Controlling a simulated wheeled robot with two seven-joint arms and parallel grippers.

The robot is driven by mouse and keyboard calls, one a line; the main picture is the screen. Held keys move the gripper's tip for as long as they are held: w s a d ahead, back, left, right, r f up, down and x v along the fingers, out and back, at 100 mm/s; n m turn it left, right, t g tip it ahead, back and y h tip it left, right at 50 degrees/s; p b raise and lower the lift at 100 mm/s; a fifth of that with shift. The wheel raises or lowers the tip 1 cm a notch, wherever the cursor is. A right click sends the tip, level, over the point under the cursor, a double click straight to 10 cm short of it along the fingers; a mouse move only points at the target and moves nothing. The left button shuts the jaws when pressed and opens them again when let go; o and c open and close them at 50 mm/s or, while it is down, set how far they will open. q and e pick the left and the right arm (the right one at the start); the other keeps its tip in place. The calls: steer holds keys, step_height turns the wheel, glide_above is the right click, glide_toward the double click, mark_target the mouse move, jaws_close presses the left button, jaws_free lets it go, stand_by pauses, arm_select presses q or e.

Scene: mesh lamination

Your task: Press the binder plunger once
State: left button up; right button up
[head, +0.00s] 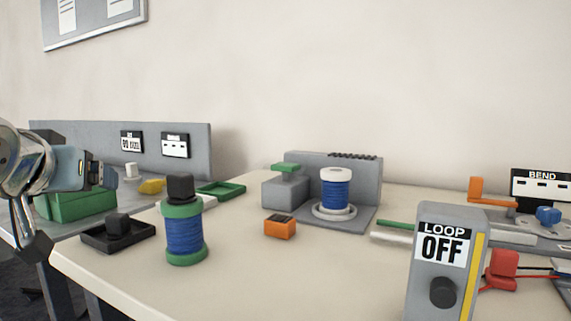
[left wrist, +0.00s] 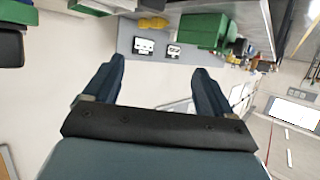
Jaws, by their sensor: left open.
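No label names the binder plunger. A blue spool-like body with green ends and a black block on top (head: 184,230) stands upright near the table's front left. A grey station (head: 330,170) behind it holds a blue cylinder with a white cap (head: 336,190) and has a green pad (head: 285,167) on its left block. I cannot tell which of these is the plunger. My left gripper (head: 108,174) is at the left edge, above a green box, apart from both. In the left wrist view its two fingers (left wrist: 152,85) are spread with nothing between them. My right gripper is not in view.
A black tray with a black block (head: 118,228) lies left of the spool. An orange block (head: 280,226) lies before the station. A grey box marked LOOP OFF (head: 445,270) stands front right. The green box (head: 75,205) is on the left bench. The front middle table is clear.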

arm_select(q)
jaws_close()
stand_by(1.4)
